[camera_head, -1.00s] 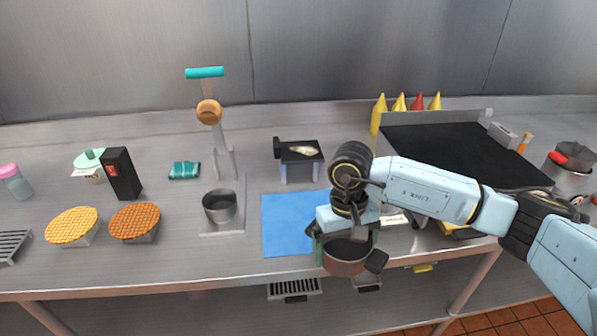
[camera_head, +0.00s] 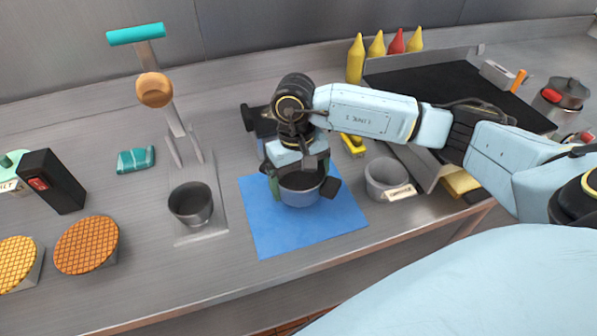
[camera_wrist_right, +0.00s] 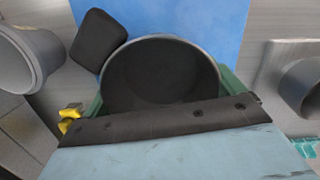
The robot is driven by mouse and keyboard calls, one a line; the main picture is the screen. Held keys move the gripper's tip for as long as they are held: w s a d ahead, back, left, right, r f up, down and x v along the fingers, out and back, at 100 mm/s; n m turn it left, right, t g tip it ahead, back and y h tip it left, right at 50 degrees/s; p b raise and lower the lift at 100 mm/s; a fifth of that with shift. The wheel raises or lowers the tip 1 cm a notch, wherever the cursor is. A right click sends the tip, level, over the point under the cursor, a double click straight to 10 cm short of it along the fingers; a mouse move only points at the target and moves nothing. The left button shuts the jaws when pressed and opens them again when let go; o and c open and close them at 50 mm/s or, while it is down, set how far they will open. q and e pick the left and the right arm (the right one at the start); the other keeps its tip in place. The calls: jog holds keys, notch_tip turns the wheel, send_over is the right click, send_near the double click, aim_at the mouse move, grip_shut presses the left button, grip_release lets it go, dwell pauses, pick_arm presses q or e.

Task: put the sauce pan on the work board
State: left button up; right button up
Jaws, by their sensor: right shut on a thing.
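The sauce pan (camera_head: 301,196) is a grey round pan with a dark inside and a dark block-shaped handle (camera_head: 331,187). My right gripper (camera_head: 298,170) is shut on it, with green fingers at its sides. The pan is upright over the middle of the blue work board (camera_head: 290,236); I cannot tell whether its base touches the board. In the right wrist view the pan (camera_wrist_right: 160,75) sits between the fingers, with the blue board (camera_wrist_right: 213,22) behind it. My left gripper is not in view.
A grey pot (camera_head: 386,178) with a label stands just right of the board. A press stand with a dark cup (camera_head: 190,204) is to its left. Waffle-topped tins (camera_head: 87,246) stand farther left. A black griddle (camera_head: 455,85) and sauce bottles (camera_head: 377,47) are behind at right.

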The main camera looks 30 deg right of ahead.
aim_at(299, 186)
notch_tip(299, 186, down, 3)
jog(key=shift+w+f+b, duration=0.15)
jog(key=shift+f+b, duration=0.05)
jog(key=shift+b, duration=0.9)
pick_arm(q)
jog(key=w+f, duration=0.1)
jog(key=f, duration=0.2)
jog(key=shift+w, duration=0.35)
pick_arm(e)
jog(key=shift+f, duration=0.15)
pick_arm(q)
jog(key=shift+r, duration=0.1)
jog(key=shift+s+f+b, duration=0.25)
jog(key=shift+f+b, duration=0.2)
jog(key=shift+b, duration=0.2)
pick_arm(e)
jog(key=shift+f, duration=0.4)
jog(key=o, duration=0.9)
jog(key=shift+o, duration=0.2)
jog(key=shift+r, duration=0.1)
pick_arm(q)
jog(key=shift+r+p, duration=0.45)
pick_arm(e)
jog(key=shift+r, duration=1.4)
